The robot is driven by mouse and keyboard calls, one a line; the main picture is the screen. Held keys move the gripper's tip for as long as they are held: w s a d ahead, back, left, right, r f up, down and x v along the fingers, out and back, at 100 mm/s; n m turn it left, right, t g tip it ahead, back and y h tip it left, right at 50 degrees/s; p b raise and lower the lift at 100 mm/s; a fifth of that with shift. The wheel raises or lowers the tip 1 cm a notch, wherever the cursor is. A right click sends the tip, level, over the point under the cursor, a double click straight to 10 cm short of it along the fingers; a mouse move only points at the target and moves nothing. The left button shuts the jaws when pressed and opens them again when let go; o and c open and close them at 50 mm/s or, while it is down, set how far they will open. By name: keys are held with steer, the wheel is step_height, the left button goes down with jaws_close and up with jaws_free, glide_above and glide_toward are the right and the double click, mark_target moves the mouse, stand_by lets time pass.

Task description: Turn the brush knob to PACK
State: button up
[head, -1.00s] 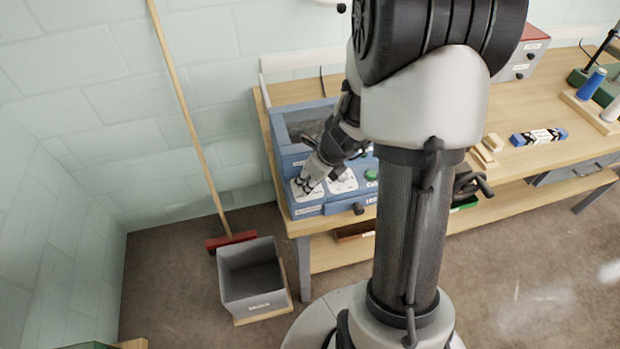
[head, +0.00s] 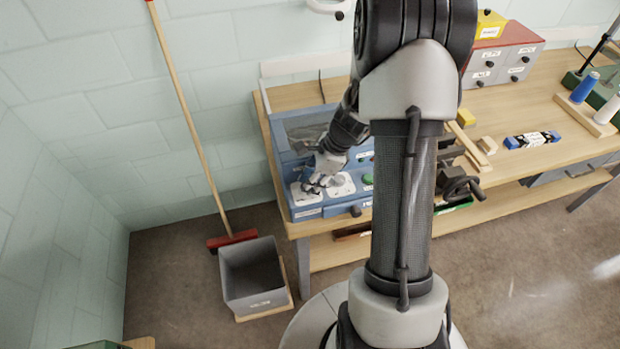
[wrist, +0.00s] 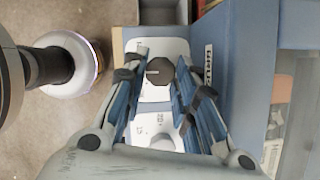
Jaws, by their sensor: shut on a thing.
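The blue control box (head: 335,209) sits at the left end of the bench, with white dial plates on its front. My gripper (head: 309,187) reaches down to the left dial plate (head: 297,197) and hides its knob in the head view. In the wrist view, a dark faceted knob (wrist: 160,72) shows between the two blue-sided fingers of my gripper (wrist: 161,80), which is shut on it. The knob stands on a white plate (wrist: 155,95), with a pale pointer line on it. The plate's markings are too small to read.
A second dial plate (head: 342,186) and a green button (head: 367,179) lie just to the right. A grey bin (head: 252,275) and a red broom (head: 232,239) stand on the floor at left. A drawer cabinet (head: 503,60) stands farther along the bench.

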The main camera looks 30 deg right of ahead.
steer(key=shift+w+d+n+g+p, duration=0.1)
steer(key=shift+n+g+p, duration=0.35)
steer(key=shift+n, duration=0.55)
steer(key=o, duration=0.8)
steer(key=shift+c, duration=0.2)
